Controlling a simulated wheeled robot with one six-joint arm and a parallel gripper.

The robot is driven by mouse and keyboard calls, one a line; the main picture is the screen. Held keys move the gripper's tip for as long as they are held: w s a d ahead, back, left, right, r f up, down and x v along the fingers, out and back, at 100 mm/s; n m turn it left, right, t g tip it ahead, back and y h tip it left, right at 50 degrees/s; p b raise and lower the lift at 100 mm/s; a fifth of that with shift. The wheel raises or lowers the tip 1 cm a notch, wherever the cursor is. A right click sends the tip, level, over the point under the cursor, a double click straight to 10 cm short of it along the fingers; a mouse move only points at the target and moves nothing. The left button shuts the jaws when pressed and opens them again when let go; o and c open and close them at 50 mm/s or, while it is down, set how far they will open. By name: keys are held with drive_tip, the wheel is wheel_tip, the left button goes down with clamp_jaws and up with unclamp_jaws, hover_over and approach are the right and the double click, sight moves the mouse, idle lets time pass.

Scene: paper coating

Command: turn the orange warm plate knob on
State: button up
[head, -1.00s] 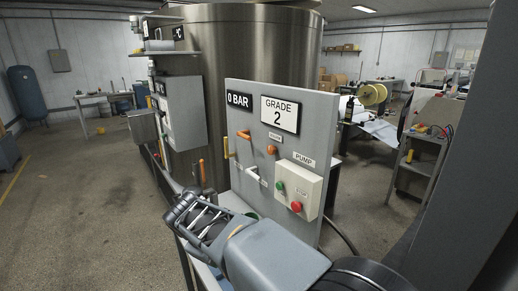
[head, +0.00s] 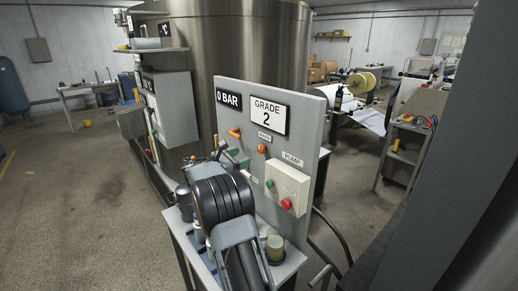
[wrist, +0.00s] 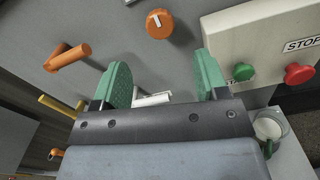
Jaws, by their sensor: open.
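An orange round knob (wrist: 160,23) with a white mark is on the grey panel (head: 311,115), at the top middle of the wrist view. It also shows in the head view (head: 262,148), under a small label too small to read surely. My gripper (wrist: 163,80) has two green fingers spread apart with nothing gripped. In the wrist view the knob appears above the gap between the fingertips, apart from them. In the head view my gripper (head: 238,158) is in front of the panel, left of and slightly below the knob, partly hidden by my arm.
An orange lever (wrist: 67,57) sticks out left of the knob, with a yellow handle (wrist: 60,105) below it. A white handle (wrist: 152,99) shows between the fingers. The pump box has a green START button (wrist: 239,73) and red STOP button (wrist: 298,74). A beaker (head: 274,247) stands below.

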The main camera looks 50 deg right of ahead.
sight(259, 150)
drive_tip(key=d, duration=0.3)
drive_tip(key=d+p, duration=0.1)
drive_tip(key=d, duration=0.2)
drive_tip(key=s+d+p, duration=0.1)
drive_tip(key=d, duration=0.2)
drive_tip(key=shift+d, duration=0.25)
drive_tip(key=c, duration=0.9)
